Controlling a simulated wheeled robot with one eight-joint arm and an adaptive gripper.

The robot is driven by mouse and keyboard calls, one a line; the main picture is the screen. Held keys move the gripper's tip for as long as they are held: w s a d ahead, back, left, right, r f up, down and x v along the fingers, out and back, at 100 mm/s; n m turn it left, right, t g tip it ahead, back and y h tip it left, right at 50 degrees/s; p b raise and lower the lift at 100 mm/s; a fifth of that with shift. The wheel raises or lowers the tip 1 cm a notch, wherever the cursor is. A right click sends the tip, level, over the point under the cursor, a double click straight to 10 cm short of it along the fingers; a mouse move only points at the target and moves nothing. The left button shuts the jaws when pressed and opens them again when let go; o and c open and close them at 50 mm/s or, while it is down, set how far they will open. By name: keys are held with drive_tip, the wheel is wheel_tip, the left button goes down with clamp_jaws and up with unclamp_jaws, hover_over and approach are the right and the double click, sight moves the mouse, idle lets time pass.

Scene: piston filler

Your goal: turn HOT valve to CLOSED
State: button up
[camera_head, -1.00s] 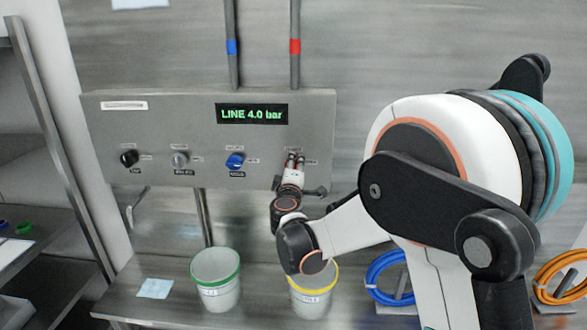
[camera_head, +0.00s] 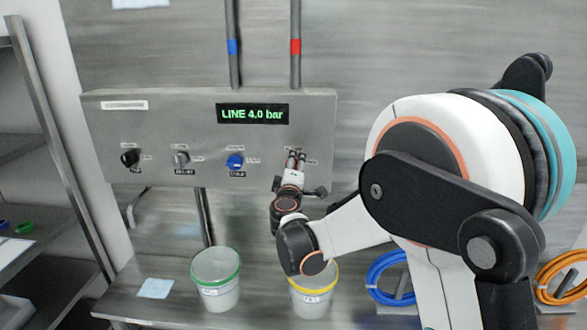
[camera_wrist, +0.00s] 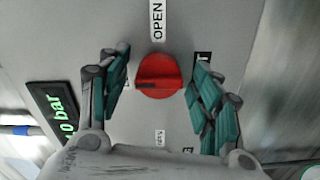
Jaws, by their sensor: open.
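The HOT valve is a round red knob (camera_wrist: 158,75) on the grey panel (camera_head: 200,105), below the red-banded pipe. In the wrist view its raised grip bar lies roughly crosswise in the picture. An OPEN label (camera_wrist: 157,20) is above it there; other labels are partly covered by my fingers. My gripper (camera_wrist: 158,62) is open, with one teal-padded finger on each side of the knob and gaps between pads and knob. In the head view my gripper (camera_head: 296,160) is at the panel's right end and hides the knob.
A blue knob (camera_head: 235,161), a grey knob (camera_head: 181,159) and a black knob (camera_head: 130,158) sit left on the panel. The display (camera_head: 252,114) reads LINE 4.0 bar.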

drive_tip(key=s, duration=1.1)
drive_tip(key=shift+s+a, duration=0.2)
drive_tip(key=shift+s, duration=0.2)
drive_tip(key=shift+w, duration=0.1)
